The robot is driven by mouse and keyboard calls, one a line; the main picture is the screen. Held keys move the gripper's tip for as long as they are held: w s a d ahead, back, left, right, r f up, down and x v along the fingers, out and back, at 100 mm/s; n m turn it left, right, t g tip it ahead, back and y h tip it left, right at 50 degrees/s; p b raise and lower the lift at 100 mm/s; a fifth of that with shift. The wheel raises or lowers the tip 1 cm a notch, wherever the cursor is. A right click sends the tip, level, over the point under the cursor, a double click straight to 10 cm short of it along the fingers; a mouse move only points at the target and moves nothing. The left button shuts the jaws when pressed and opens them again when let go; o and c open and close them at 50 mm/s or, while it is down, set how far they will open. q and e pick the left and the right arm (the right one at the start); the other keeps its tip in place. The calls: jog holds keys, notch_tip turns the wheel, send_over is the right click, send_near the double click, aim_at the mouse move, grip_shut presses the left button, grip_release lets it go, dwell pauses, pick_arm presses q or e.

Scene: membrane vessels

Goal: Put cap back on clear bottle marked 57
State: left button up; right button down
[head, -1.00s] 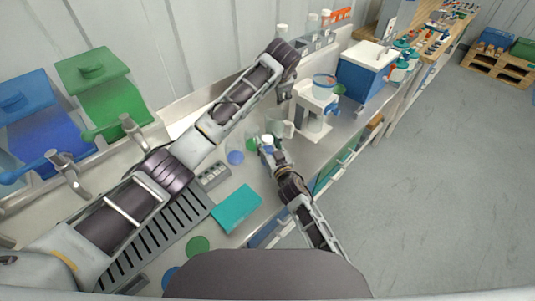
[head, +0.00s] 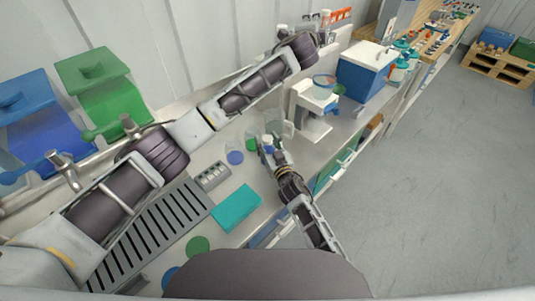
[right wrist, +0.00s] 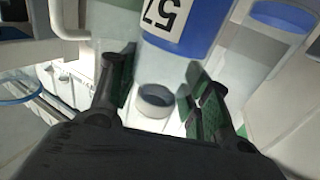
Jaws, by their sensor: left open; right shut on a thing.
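The clear bottle marked 57 (right wrist: 185,25) fills the top middle of the right wrist view, with blue in its lower part and a black-on-white label. A white ring with a dark middle (right wrist: 156,101) shows between the fingertips; I cannot tell whether it is the bottle's open mouth. My right gripper (right wrist: 160,85) is shut on the bottle; in the head view it (head: 267,149) is over the counter, with the bottle's white top (head: 267,139) at its tips. My left gripper (head: 324,36) is open near the back wall, small and partly hidden by its arm. I cannot make out a separate cap.
A blue flask (head: 235,157) and a clear vessel (head: 274,121) stand close to my right gripper. A white apparatus (head: 313,125) and a blue box (head: 365,77) are to the right. Orange-topped items (head: 340,15) line the back.

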pick_arm(q)
jog(key=s+d+r+m+g+h, duration=0.3)
jog(key=s+d+r+m+h, duration=0.5)
jog(key=d+m+h, duration=0.4)
jog(key=s+d+f+m+g, duration=0.3)
jog(key=s+f+m+g, duration=0.65)
jog(key=m, duration=0.35)
jog(key=s+a+f+m+g+y, duration=0.3)
jog(key=a+f+m+g+y, duration=0.15)
jog(key=a+f+y, duration=0.7)
jog(key=w+a+f+y, duration=0.1)
jog(key=a+f+y, duration=0.1)
jog(key=a, duration=0.4)
jog(key=a+f+y, duration=0.1)
jog(key=a+f, duration=0.2)
jog(key=a, duration=0.3)
jog(key=w+a+f+m+t+y, duration=0.1)
jog(key=a+f+y, duration=0.1)
jog(key=a, duration=0.4)
jog(key=shift+w+f+y, duration=0.3)
jog(key=shift+f+y, duration=0.05)
jog(key=shift+f, duration=0.4)
